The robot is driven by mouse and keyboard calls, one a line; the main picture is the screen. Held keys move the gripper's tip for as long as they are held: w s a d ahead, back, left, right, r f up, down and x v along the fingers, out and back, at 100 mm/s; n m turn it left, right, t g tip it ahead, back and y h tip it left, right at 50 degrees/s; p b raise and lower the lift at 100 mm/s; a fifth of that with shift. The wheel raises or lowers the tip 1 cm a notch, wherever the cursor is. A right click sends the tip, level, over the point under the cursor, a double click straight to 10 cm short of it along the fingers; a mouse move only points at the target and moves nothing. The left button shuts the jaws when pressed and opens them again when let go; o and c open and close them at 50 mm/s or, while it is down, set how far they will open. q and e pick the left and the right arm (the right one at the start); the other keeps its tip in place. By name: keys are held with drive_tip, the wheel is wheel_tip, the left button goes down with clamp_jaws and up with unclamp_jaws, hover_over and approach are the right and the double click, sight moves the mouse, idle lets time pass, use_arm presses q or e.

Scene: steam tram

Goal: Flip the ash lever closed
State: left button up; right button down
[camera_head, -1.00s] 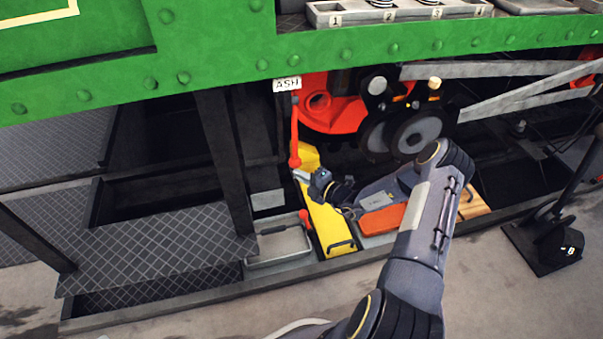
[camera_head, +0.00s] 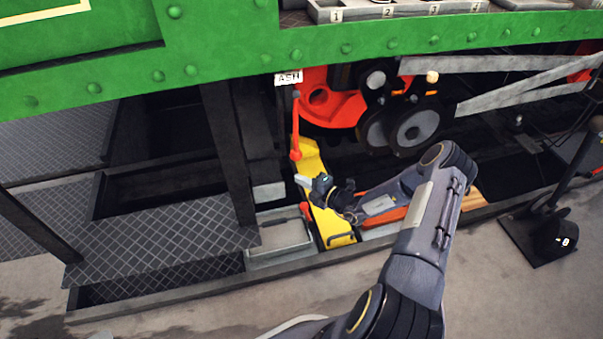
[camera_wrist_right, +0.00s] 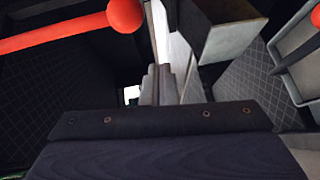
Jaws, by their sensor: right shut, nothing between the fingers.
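The ash lever (camera_head: 296,130) is a red rod hanging down below the white ASH sign (camera_head: 288,77), with a round red knob at its lower end. In the right wrist view the lever's red knob (camera_wrist_right: 124,14) is at the top, left of the fingers. My right gripper (camera_head: 300,180) is shut and empty, just below the knob in the head view. A gap shows between knob and fingers in the wrist view (camera_wrist_right: 160,75). My left gripper is not in view.
A yellow part (camera_head: 333,228) lies behind and below my right gripper. A grey tray (camera_head: 280,246) with a red-tipped handle stands to its left. Dark wheels (camera_head: 415,128) and a red casting (camera_head: 330,105) are right of the lever. A dark post (camera_head: 228,150) stands left.

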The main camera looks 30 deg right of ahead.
drive_tip(key=s+d+f+p, duration=0.1)
drive_tip(key=s+d, duration=0.3)
drive_tip(key=s, duration=0.4)
drive_tip(key=shift+s+f+p, duration=0.35)
drive_tip(key=shift+p, duration=0.1)
